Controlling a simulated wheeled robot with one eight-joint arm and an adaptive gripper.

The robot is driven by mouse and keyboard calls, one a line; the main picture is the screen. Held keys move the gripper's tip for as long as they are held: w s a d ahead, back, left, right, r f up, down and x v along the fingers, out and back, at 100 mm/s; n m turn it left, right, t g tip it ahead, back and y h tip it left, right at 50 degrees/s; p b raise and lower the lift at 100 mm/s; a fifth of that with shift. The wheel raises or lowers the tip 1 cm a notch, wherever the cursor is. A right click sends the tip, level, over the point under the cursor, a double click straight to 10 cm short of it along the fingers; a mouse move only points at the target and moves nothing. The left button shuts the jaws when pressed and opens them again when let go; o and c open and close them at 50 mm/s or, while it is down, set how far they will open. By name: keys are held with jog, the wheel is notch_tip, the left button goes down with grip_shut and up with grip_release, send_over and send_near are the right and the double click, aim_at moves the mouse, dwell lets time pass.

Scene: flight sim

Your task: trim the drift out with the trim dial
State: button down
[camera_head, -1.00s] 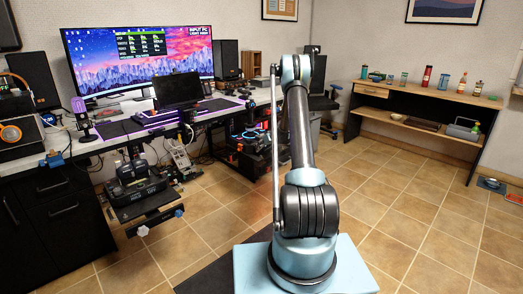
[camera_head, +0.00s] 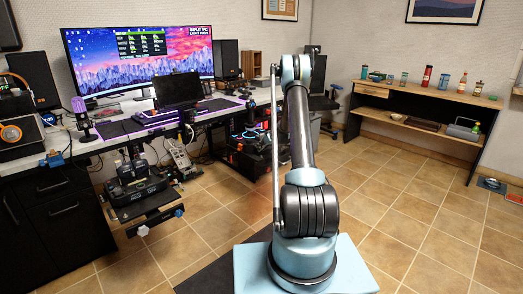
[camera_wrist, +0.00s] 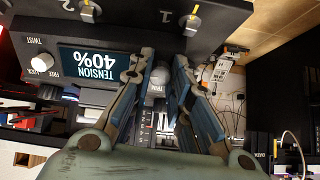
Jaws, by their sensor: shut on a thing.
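In the wrist view, my gripper (camera_wrist: 158,72) has its two fingers on either side of a small pale round dial (camera_wrist: 160,76). The dial sits on the front of a dark control box, and the fingertips are shut on it. A small label by the dial is partly hidden and looks like TRIM. The box's blue display (camera_wrist: 88,66) reads TENSION 40%, upside down in this view. In the head view my gripper and the dial cannot be made out behind my arm. The wide monitor (camera_head: 190,70) shows a mountain scene with a green-topped data panel.
Beside the display is a white knob (camera_wrist: 14,62) marked FREE, LOCK and TWIST. Two toggle switches, one at the box's top middle (camera_wrist: 192,22), stand close by.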

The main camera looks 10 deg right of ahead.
jog(key=c, duration=1.5)
grip_release()
jog(key=shift+o, duration=0.2)
jog(key=shift+d, duration=0.1)
jog(key=v, duration=1.2)
jog(key=shift+f, duration=0.15)
